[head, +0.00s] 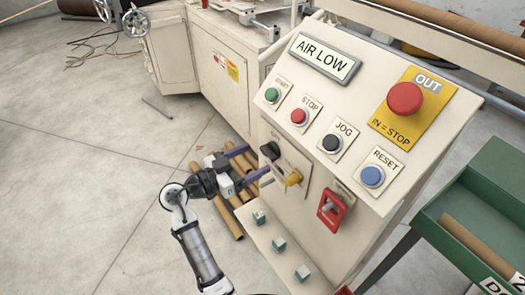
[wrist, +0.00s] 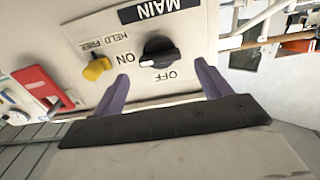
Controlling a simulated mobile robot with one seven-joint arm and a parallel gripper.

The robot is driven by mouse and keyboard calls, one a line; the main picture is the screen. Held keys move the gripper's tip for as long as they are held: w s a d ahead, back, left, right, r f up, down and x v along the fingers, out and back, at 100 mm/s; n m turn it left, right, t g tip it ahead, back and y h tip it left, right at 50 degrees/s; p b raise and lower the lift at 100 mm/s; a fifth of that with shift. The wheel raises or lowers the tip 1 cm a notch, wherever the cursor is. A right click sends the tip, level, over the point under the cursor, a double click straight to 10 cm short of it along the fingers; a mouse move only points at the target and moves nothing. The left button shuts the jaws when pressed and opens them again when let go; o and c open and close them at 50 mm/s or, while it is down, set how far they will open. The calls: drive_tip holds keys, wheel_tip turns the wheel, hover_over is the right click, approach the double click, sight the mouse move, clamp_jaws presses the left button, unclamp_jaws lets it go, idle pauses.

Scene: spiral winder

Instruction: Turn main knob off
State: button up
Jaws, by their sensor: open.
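The main knob is a black rotary knob (wrist: 158,52) on the panel under a black MAIN label (wrist: 158,11), with ON and OFF printed beside it. Its white mark lies on the ON side in the wrist view. In the head view the black knob (head: 269,151) sits on the panel's left side, below the START button. My gripper (head: 258,159) is open, with its purple fingers reaching toward the panel near this knob. In the wrist view my gripper (wrist: 165,80) has one finger to each side of the knob, short of it. Nothing is between the fingertips.
A yellow knob (wrist: 96,67) sits close beside one finger. A red switch (head: 332,209) and push buttons, including a large red stop button (head: 404,98), are on the same console. A green cart (head: 480,205) stands right. Brown tubes (head: 228,213) lie below my gripper.

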sight(265, 153)
drive_tip(key=shift+p+x, duration=0.3)
drive_tip(key=shift+x, duration=1.75)
drive_tip(key=shift+c, duration=0.5)
drive_tip(key=c, duration=0.9)
